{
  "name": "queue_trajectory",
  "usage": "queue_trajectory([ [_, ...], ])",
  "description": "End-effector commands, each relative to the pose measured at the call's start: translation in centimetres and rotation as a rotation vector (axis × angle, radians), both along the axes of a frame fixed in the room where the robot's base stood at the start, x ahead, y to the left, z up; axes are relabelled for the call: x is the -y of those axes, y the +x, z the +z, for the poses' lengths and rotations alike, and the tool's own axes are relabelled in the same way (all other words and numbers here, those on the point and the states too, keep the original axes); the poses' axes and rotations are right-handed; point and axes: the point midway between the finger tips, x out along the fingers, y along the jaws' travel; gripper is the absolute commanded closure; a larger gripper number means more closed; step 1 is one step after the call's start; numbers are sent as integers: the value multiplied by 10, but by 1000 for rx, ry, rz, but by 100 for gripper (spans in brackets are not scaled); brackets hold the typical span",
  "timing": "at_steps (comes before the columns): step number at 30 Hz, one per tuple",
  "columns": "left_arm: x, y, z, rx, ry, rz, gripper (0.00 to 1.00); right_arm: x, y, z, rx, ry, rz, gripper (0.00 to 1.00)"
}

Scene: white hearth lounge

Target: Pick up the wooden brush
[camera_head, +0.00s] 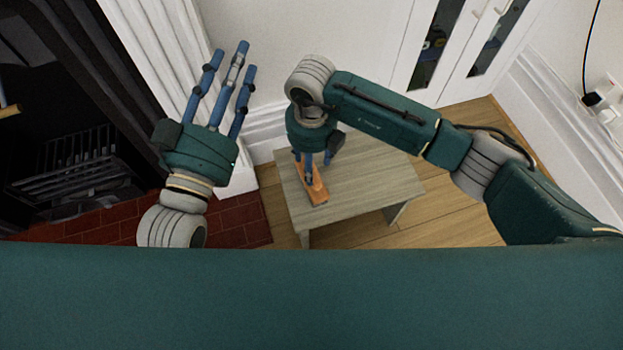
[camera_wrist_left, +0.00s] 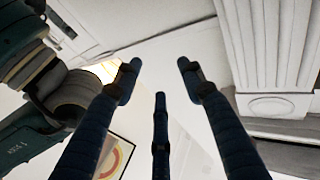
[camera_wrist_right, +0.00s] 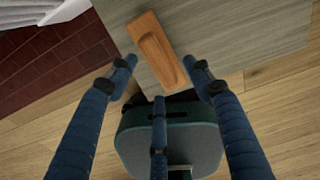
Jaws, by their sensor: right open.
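The wooden brush (camera_head: 315,184) is an orange-brown block lying on a small grey wooden table (camera_head: 370,178). In the right wrist view the brush (camera_wrist_right: 157,50) lies near the table's edge, just beyond my fingertips. My right gripper (camera_head: 318,170) points down over the brush with its fingers spread; they partly hide the brush in the head view. In the right wrist view my right gripper (camera_wrist_right: 160,80) is open, with nothing between its fingers. My left gripper (camera_head: 228,80) is raised at the left, fingers spread upward and empty; it also shows in the left wrist view (camera_wrist_left: 160,80).
A dark fireplace with a metal grate (camera_head: 70,170) and a red brick hearth (camera_head: 120,222) are at the left. White wall trim (camera_head: 165,60) stands behind my left gripper. A white glazed cabinet (camera_head: 450,50) is at the back right. Wooden floor (camera_head: 450,215) surrounds the table.

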Motion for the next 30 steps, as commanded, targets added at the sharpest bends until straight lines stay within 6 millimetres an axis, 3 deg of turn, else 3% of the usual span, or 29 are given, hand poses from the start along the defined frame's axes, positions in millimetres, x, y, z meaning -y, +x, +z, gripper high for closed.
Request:
queue_trajectory([
  [5, 2, -4, 17, 80, -22, -6, 60, -2, 0, -10, -1, 1, 0, 49],
  [18, 1, -43, 95, 458, -128, -26, 60, -6, 1, -48, -2, 0, -1, 49],
  [30, -1, -52, 106, 513, -144, -29, 60, -6, 1, -52, 0, 1, 0, 51],
])
